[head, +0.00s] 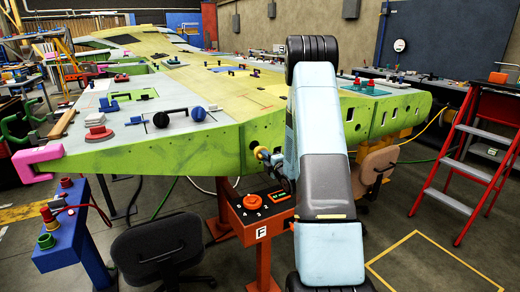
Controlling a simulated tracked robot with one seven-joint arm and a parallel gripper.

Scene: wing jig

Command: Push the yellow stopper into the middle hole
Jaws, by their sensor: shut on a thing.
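The yellow stopper (261,153) shows as a small yellow round end at the green front edge of the wing (160,150), just left of my arm. My gripper (273,160) is small, dark and partly hidden by my arm. It is shut on the yellow stopper. The stopper is close to the wing's edge face; I cannot tell whether it touches or has entered a hole. The middle hole cannot be made out here. Other dark openings (384,117) show in the green edge right of my arm.
An orange stand (254,222) with a round orange knob is below my gripper. A black chair (160,250) and a blue post with colored plugs (68,240) stand at left. A red stepladder (470,160) stands at right. Floor is clear inside the yellow outline.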

